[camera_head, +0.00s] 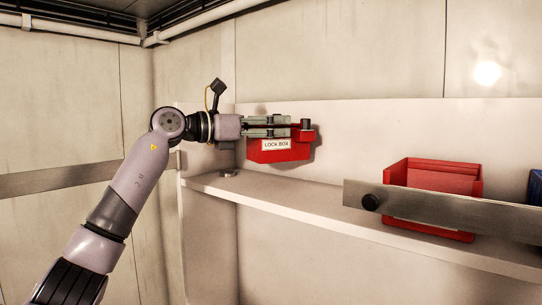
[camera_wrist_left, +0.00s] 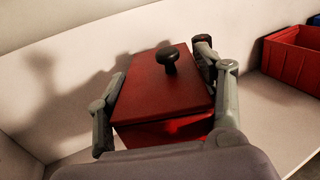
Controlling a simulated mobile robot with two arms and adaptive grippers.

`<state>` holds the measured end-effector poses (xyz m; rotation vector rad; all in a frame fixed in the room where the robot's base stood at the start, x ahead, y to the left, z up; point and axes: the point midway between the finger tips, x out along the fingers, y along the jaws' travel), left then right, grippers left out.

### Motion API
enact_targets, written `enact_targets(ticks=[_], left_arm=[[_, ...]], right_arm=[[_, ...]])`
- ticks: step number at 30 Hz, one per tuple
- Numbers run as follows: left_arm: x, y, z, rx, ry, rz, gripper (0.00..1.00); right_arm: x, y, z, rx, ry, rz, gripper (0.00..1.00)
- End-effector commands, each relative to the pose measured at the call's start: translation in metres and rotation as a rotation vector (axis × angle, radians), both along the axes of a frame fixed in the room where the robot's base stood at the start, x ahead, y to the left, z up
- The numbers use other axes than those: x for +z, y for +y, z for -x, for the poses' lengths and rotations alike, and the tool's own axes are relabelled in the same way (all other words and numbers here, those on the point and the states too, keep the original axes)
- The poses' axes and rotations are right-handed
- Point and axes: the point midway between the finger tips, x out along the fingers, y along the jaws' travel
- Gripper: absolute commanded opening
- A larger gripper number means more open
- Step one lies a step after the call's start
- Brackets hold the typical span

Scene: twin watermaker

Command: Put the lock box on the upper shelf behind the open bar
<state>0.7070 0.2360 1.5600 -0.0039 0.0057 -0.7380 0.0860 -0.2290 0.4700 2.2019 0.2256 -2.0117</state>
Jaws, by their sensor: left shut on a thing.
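The red lock box (camera_head: 283,153) has a white "LOCK BOX" label on its front and a black knob on its lid. My left gripper (camera_head: 288,127) is shut on it, with a finger on either side of the box (camera_wrist_left: 165,88) in the left wrist view. The box looks level and seems to hang a little above the left part of the upper shelf (camera_head: 300,197), near the back wall. The metal bar (camera_head: 450,212) runs along the shelf front at the right. No bar stands in front of the lock box. My right gripper is not in view.
A red open bin (camera_head: 432,177) stands on the shelf behind the bar; it also shows in the left wrist view (camera_wrist_left: 295,55). A blue thing (camera_head: 536,188) is cut off at the right edge. A small metal fitting (camera_head: 229,173) sits at the shelf's left end. Shelf between box and bin is bare.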

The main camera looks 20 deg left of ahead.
Motion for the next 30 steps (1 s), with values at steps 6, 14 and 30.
enact_targets(ticks=[6,14,30], left_arm=[[-0.019,0.0,0.001,0.0,-0.007,0.005,0.09],[-0.05,0.001,0.001,0.0,-0.006,0.005,0.09],[-0.064,0.0,0.001,0.0,-0.002,0.001,0.65]], right_arm=[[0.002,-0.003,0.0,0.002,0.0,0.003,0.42],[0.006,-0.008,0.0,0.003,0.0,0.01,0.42],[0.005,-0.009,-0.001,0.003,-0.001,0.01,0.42]])
